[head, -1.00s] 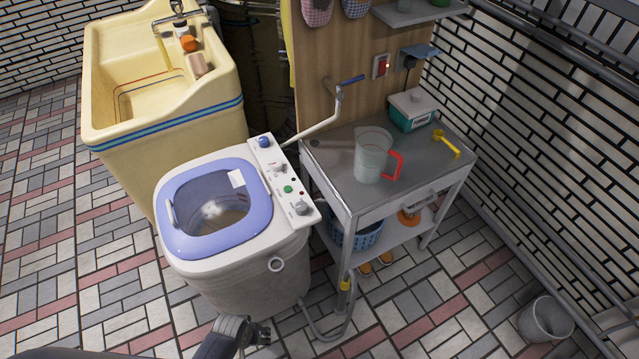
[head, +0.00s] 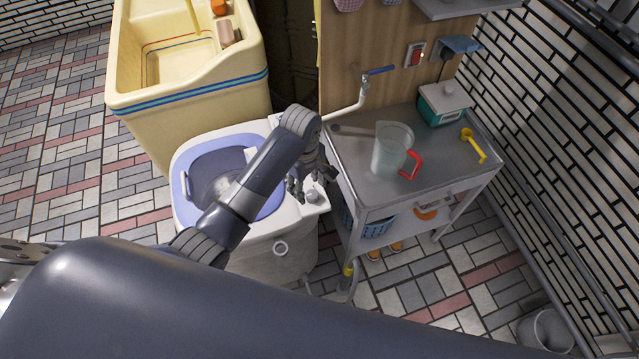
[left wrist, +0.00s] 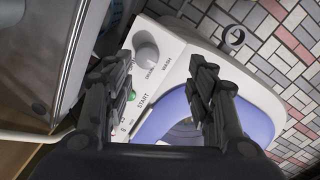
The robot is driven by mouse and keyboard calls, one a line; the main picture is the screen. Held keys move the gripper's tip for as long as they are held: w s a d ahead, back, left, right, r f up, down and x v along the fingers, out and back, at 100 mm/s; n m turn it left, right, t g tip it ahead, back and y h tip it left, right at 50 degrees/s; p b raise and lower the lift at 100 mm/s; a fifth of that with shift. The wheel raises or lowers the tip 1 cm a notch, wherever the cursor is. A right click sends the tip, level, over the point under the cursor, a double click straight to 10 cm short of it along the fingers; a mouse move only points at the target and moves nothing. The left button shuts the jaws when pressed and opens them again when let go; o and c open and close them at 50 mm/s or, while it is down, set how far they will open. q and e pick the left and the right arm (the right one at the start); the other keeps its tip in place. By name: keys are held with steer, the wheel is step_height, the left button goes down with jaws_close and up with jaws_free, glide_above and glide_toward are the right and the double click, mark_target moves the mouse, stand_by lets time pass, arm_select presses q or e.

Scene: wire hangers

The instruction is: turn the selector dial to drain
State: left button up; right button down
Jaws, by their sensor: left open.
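The washing machine (head: 185,215) has a white body and a blue-rimmed lid. Its selector dial (head: 312,197) is a grey round knob at the near end of the control panel. In the left wrist view the dial (left wrist: 146,52) is beside printed words that read DRAIN and WASH; I cannot tell where it points. My left gripper (head: 311,183) is open over the panel, pointing down near the dial. In the left wrist view the dial lies beyond the fingertips, nearer the left finger, with no clear contact. My arm hides much of the panel. My right gripper is out of view.
A metal cart (head: 350,203) stands close to the right of the machine, with a clear jug (head: 389,150) with a red handle on top. A cream sink (head: 185,110) stands behind. A green START button (left wrist: 131,95) is on the panel. A hose (head: 343,292) is on the floor.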

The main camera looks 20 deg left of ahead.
mark_target(312, 194)
arm_select(q)
steer(key=shift+n, duration=0.8)
steer(key=f, duration=0.2)
steer(key=w+f, duration=0.1)
steer(key=f, duration=0.1)
steer(key=w+f, duration=0.1)
steer(key=f, duration=0.2)
steer(key=shift+w+d, duration=0.15)
steer(key=shift+d, duration=0.05)
steer(key=shift+f, duration=0.45)
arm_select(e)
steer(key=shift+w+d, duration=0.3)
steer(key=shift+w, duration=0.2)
arm_select(q)
steer(key=c, duration=1.1)
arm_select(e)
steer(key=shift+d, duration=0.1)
